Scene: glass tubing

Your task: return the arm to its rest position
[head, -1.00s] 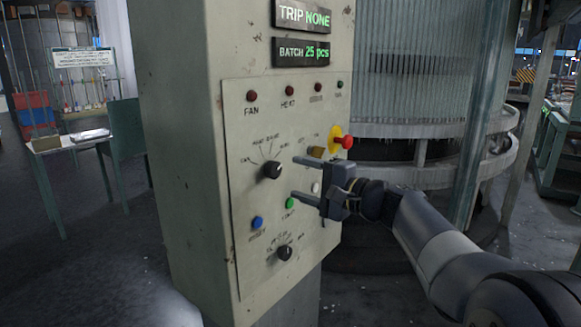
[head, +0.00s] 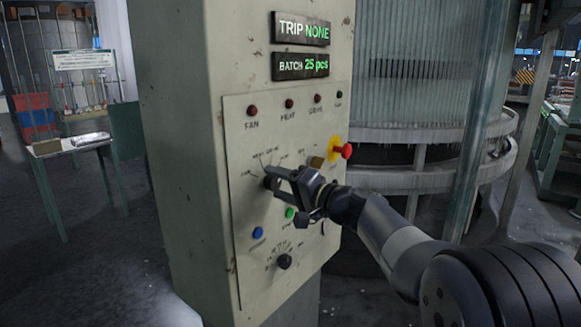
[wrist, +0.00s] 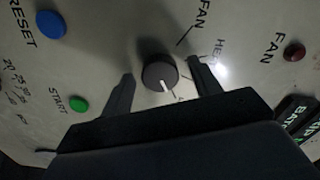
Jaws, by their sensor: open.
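My gripper (head: 274,178) is in front of the control panel (head: 243,115), at the upper black rotary knob, and its jaws are open. In the wrist view, the knob (wrist: 159,74) shows between the two spread fingertips (wrist: 161,70), with a gap on each side. Its white mark points down and slightly right in that view. In the head view the fingers cover most of this knob. Whether the fingertips reach around the knob or stop short of it is hard to tell.
The green start button (head: 290,213), blue reset button (head: 257,232) and lower knob (head: 284,261) sit below my gripper. A red mushroom button (head: 346,151) sticks out close to my wrist at the upper right. A table (head: 72,144) stands at the left.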

